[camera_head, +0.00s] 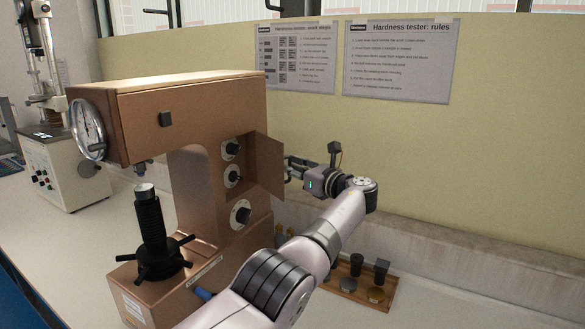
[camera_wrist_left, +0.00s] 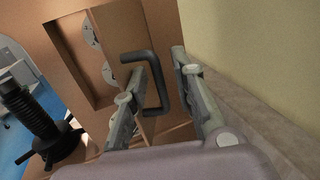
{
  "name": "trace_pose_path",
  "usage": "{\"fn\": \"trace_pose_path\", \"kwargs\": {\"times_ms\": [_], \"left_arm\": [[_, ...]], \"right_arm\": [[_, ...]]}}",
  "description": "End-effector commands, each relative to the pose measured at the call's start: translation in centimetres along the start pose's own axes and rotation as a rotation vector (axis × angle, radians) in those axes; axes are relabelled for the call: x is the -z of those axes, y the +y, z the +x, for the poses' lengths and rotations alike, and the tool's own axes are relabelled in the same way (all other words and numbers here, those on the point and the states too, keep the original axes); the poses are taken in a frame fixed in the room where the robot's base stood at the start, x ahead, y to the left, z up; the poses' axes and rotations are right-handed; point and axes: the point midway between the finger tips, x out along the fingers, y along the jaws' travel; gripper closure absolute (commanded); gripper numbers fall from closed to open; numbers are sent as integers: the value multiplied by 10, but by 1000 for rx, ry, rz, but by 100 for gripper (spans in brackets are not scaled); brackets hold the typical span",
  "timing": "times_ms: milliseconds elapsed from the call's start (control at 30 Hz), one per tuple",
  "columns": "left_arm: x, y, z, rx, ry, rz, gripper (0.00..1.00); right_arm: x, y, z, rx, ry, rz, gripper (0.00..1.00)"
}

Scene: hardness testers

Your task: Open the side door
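The hardness tester (camera_head: 190,95) is a brown machine on the bench. Its side door (camera_head: 268,165) stands swung out from the body, with dials and knobs exposed beside it. In the left wrist view, the door (camera_wrist_left: 120,32) carries a black C-shaped handle (camera_wrist_left: 159,85). My left gripper (camera_head: 292,170) is on the far side of the door in the head view, partly hidden by it. In the wrist view its fingers (camera_wrist_left: 165,62) are apart, with the handle's bar between them. A gap shows on the right finger's side; contact with the left finger is unclear. My right gripper is not seen.
A wooden tray (camera_head: 348,285) with several small dark and brass parts stands behind my left arm. A wall ledge (camera_head: 430,245) runs close to the gripper. Another tester (camera_head: 60,165) stands at the left. The screw spindle (camera_head: 150,220) rises at the machine's front.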

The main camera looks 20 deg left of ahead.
Motion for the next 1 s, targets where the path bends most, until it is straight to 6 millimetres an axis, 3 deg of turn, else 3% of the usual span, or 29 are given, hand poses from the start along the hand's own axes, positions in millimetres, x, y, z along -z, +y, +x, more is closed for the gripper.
{"fn": "trace_pose_path", "kwargs": {"times_ms": [467,633,800,1000], "left_arm": [[0,-1,-10,2,-2,-3,72],[1,-1,-32,4,1,-4,72],[1,-1,-73,5,1,-2,72],[0,-1,-107,3,0,0,72]], "right_arm": [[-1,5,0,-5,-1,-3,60],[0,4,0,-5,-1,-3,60],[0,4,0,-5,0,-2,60],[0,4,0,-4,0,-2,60]]}}
